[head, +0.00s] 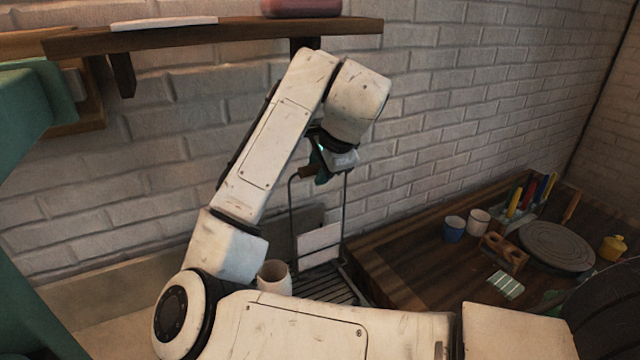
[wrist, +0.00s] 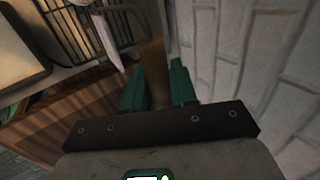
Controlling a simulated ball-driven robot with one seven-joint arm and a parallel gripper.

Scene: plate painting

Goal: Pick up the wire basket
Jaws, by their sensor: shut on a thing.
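The wire basket (head: 347,215) has a dark wire frame and a tall handle with a wooden grip (head: 307,172). It is upright near the brick wall, below my gripper (head: 320,170). In the wrist view the wooden grip (wrist: 153,60) lies between the green fingers of my gripper (wrist: 158,85), which is shut on it. Some of the basket's wires (wrist: 70,28) show at the top left there. A pale flat piece (head: 319,243) stands in the basket. My arm hides the basket's lower front, so I cannot tell whether it touches a surface.
A pale cup (head: 274,276) is beside the basket, partly behind my arm. A wooden table (head: 400,262) on the right bears a blue cup (head: 454,229), a pale cup (head: 479,221), a round turntable (head: 556,246) and brushes. A wall shelf (head: 220,32) is above.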

